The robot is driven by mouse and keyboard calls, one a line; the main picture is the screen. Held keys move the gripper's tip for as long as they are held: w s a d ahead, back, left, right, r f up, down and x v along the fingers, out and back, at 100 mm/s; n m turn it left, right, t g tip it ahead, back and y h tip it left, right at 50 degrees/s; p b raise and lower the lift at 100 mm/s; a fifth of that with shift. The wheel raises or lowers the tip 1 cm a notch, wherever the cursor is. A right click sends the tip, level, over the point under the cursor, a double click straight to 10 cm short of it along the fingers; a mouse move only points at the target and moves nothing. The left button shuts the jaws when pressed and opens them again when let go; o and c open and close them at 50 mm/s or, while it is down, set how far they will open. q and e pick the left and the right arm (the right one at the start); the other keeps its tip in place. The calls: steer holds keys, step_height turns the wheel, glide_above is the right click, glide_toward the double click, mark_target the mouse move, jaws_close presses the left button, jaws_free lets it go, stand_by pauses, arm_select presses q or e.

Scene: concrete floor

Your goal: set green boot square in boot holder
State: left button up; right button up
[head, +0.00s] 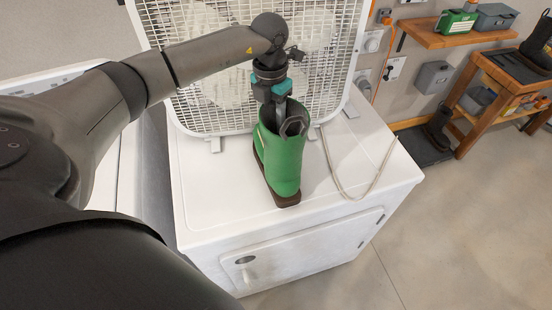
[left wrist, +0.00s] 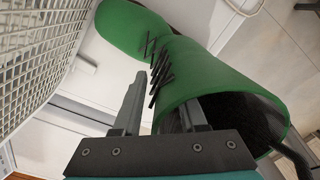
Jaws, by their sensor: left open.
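The green boot (head: 285,165) stands upright on the white appliance top, with a brown sole and a dark loop at its rim. In the left wrist view the boot (left wrist: 205,75) shows its toe, dark laces and open top. My left gripper (head: 277,112) is open at the boot's top. In the wrist view, one finger is outside the shaft by the laces and the other is at the rim, seemingly inside the opening; contact is unclear. I cannot identify the boot holder for certain; a dark tray (head: 418,148) lies on the floor by the bench. My right gripper is not visible.
A white box fan (head: 335,75) stands right behind the boot. A pale cord (head: 345,192) lies on the white appliance (head: 215,220). A wooden bench (head: 500,75) holds a dark boot at the far right, and another dark boot (head: 437,128) is beside it. The floor ahead is open.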

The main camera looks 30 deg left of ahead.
arm_select(q)
steer(key=shift+f, duration=0.25)
jaws_close()
steer(key=shift+w+r, duration=0.1)
steer(key=shift+r, duration=0.05)
stand_by(1.1)
